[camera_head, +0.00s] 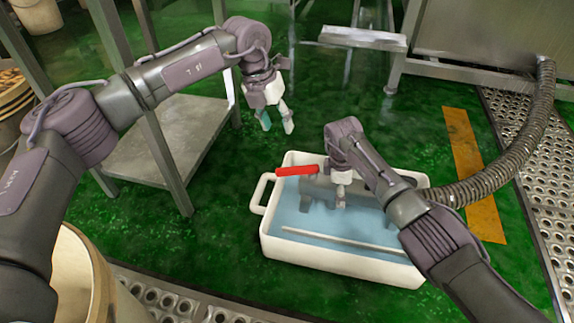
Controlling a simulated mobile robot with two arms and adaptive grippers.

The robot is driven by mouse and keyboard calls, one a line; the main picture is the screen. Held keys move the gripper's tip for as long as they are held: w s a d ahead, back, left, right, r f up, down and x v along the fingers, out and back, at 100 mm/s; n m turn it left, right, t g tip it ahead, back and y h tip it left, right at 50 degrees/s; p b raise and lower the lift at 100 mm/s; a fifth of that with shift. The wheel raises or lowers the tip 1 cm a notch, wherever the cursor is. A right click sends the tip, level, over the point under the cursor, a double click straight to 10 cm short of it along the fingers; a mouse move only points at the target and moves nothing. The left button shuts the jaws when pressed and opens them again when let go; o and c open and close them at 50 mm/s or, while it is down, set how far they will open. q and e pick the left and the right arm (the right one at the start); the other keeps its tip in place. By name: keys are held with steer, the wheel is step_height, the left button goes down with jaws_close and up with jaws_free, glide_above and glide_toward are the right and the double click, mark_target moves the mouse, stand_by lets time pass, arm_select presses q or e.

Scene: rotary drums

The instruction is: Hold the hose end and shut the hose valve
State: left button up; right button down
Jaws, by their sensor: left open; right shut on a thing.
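A ribbed grey hose (510,160) runs from the metal machine at the right down to a white tub (345,262). Its grey metal end with the valve (318,188) is over the blue content of the tub, partly hidden by my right arm. The red valve handle (297,170) sticks out to the left, near the tub's far left corner. My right gripper (341,200) is shut on the hose end, with its fingers partly hidden. My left gripper (277,126) is open and empty, above and left of the red handle and apart from it.
A metal table frame with a low shelf (170,140) stands at the left. A thin metal rod (345,240) lies across the tub. Perforated metal grating (545,215) borders the wet green floor. A wooden barrel (85,275) stands at the lower left.

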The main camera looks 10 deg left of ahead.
mark_target(289, 169)
arm_select(q)
steer(key=d+f+m, duration=0.1)
steer(key=f+m, duration=0.3)
steer(key=s+f+m+h, duration=0.1)
steer(key=f+m, duration=0.3)
steer(key=s+d+f+m, duration=0.1)
steer(key=f+m, duration=0.2)
steer(key=f, duration=0.1)
steer(key=shift+d+f+m+h, duration=0.3)
steer(key=shift+d+f+m, duration=0.05)
steer(key=shift+m, duration=0.05)
jaws_close()
stand_by(0.3)
